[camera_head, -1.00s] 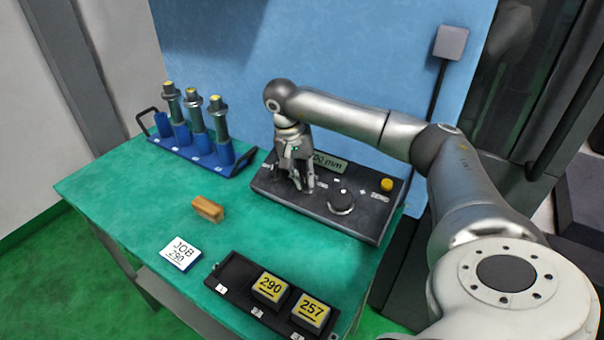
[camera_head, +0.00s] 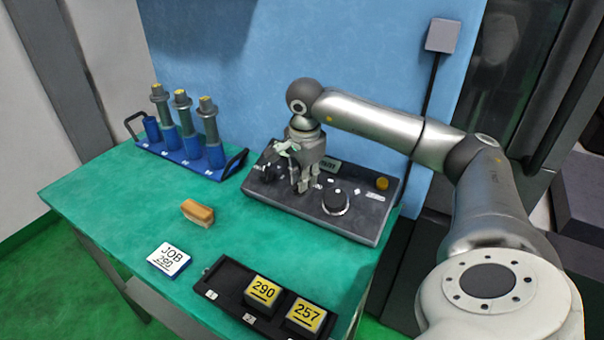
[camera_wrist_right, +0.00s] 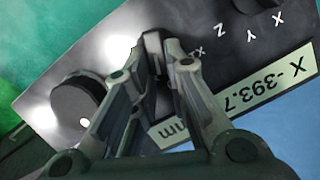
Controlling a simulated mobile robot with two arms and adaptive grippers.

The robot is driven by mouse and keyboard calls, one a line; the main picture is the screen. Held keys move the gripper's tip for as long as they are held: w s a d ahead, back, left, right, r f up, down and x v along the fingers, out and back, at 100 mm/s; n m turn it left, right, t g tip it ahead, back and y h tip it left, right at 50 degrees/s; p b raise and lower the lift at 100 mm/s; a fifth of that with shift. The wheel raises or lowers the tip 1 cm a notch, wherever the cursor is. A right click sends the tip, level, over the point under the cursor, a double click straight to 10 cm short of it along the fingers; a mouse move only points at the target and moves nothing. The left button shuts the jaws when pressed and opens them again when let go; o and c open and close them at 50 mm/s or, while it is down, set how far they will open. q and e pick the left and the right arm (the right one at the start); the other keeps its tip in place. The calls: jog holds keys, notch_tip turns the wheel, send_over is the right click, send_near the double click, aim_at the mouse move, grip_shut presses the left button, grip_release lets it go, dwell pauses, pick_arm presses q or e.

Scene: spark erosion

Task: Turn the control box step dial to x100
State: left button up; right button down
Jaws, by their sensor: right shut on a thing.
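The control box (camera_head: 372,215) is a dark sloped panel at the back right of the green table. My right gripper (camera_head: 303,188) points down at the middle of its panel. In the right wrist view, the fingertips (camera_wrist_right: 160,55) are closed on the small dark step dial (camera_wrist_right: 153,42), one finger on either side. Most of the dial is hidden, and I cannot read its setting. An "X1" label shows beside it; other step marks are covered or unreadable. The display (camera_wrist_right: 255,92) reads "X -393.7" with "mm", partly covered by the gripper. My left gripper is not in view.
A large round knob (camera_head: 336,201) and a yellow button (camera_head: 382,183) lie right of the gripper. Another dark knob (camera_head: 272,170) is to its left. A blue electrode rack (camera_head: 172,153), a brush (camera_head: 197,213), a job card (camera_head: 169,258) and a black tray (camera_head: 229,292) occupy the table.

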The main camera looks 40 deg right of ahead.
jog(key=m+b, duration=0.1)
jog(key=m+t+b, duration=0.1)
jog(key=m, duration=0.1)
jog(key=shift+s+f, duration=0.15)
jog(key=shift+s, duration=0.15)
jog(key=shift+s+m+b, duration=0.15)
jog(key=shift+m+b, duration=0.55)
jog(key=shift+m, duration=0.5)
jog(key=c, duration=1.4)
grip_release()
jog(key=shift+s+a, duration=0.1)
jog(key=shift+c, duration=0.2)
jog(key=v, duration=1.2)
jog(key=shift+s+a, duration=0.15)
jog(key=shift+s, duration=0.05)
